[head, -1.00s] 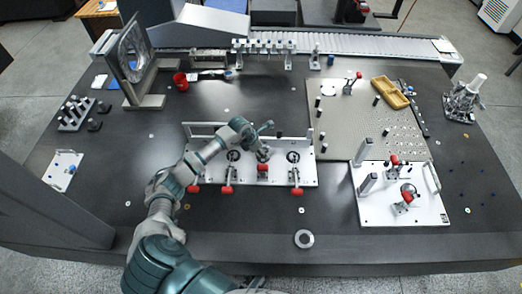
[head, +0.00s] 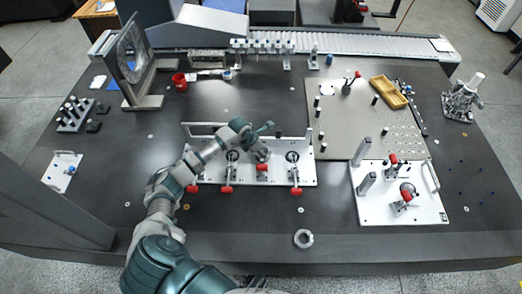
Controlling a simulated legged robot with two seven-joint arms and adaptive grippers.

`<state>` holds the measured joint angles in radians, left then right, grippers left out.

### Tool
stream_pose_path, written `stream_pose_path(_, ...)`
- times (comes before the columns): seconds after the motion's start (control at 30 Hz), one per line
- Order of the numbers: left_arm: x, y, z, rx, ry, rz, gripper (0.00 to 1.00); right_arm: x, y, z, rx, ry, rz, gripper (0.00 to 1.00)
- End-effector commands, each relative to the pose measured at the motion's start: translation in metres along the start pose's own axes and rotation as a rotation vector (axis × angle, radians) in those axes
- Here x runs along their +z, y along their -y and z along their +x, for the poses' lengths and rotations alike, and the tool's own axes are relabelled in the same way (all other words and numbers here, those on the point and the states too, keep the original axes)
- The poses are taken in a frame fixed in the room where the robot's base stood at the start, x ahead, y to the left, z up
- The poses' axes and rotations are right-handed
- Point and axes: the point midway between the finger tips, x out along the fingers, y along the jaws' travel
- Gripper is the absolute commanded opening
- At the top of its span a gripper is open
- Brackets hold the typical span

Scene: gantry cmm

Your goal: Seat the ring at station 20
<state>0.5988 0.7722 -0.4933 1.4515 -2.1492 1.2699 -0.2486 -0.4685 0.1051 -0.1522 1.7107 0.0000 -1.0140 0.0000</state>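My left arm comes in from the lower left and reaches over the white fixture plate (head: 308,175) in the middle of the table. The plate carries several red-handled clamps (head: 295,189) and dark round seats (head: 292,157). The station numbers are too small to read. A loose grey ring (head: 304,239) lies flat near the table's front edge, apart from the gripper. My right gripper is not in view.
A second white fixture (head: 430,205) with red clamps stands at the right, below a perforated plate (head: 350,125). A tall upright frame (head: 147,75) and a red cup (head: 180,82) stand at the back left. The dark table (head: 240,225) is mostly clear in front.

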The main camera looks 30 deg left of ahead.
Motion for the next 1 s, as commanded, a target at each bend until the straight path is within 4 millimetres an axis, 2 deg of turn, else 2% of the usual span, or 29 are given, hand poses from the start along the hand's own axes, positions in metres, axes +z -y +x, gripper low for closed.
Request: stream_pose_path(1.0, -0.005, -0.001, 0.013, 0.002, 0.002, 0.0, 0.16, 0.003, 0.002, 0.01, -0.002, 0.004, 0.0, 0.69)
